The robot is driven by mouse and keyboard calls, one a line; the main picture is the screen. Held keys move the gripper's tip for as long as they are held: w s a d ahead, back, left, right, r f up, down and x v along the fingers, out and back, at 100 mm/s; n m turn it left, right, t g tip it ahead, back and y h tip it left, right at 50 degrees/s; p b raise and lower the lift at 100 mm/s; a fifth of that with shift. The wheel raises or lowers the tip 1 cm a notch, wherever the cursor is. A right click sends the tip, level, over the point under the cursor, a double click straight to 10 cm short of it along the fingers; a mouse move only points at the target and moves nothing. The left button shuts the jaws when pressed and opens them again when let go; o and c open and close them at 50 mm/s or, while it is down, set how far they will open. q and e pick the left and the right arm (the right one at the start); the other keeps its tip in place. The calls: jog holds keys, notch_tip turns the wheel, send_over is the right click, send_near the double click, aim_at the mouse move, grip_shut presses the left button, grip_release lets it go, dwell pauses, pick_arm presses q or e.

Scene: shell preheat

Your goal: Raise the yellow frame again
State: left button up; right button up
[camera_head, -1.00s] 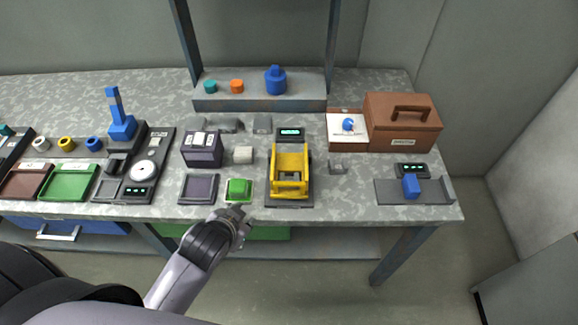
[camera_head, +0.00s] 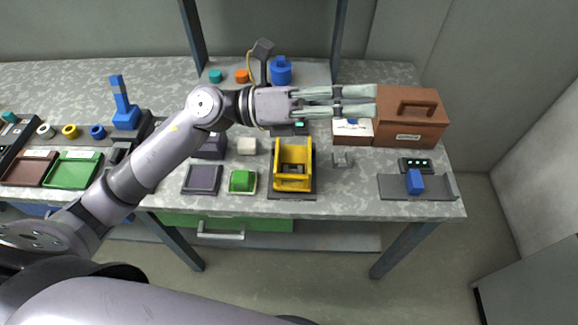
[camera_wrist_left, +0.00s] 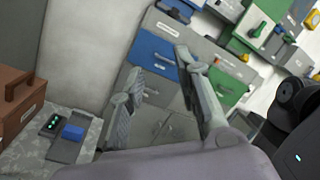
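The yellow frame (camera_head: 292,184) stands on its dark base near the front of the workbench, in the middle of the head view. A small green-lit display is just behind it, partly covered by my left gripper. My left gripper (camera_head: 374,101) reaches across from the left, above and behind the frame, with its fingers pointing right toward the brown box. Its two fingers are apart with nothing between them; they also show apart in the left wrist view (camera_wrist_left: 160,90). It does not touch the frame. My right gripper is not in view.
The brown box (camera_head: 424,118) with a handle stands near the gripper's tips. A blue block (camera_head: 414,181) sits on a grey tray at the right. A green block (camera_head: 242,180) is left of the frame. A blue weight (camera_head: 281,72) stands on the back shelf.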

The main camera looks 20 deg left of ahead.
pick_arm(q)
notch_tip(320, 180, down, 6)
jog(key=s+a+m+g+y, duration=0.1)
jog(key=a+m+g+y, duration=0.15)
jog(key=m+y, duration=0.55)
jog(key=y, duration=0.7)
send_near(292, 175)
jog(key=shift+g, duration=0.35)
jog(key=p+x, duration=0.4)
jog(key=x, duration=0.3)
jog(key=shift+w+d+f, duration=0.1)
jog(key=shift+w+f, duration=0.1)
jog(key=shift+f, duration=0.15)
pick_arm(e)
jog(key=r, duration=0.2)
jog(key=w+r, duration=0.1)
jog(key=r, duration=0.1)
pick_arm(q)
jog(key=shift+c, duration=0.5)
grip_shut()
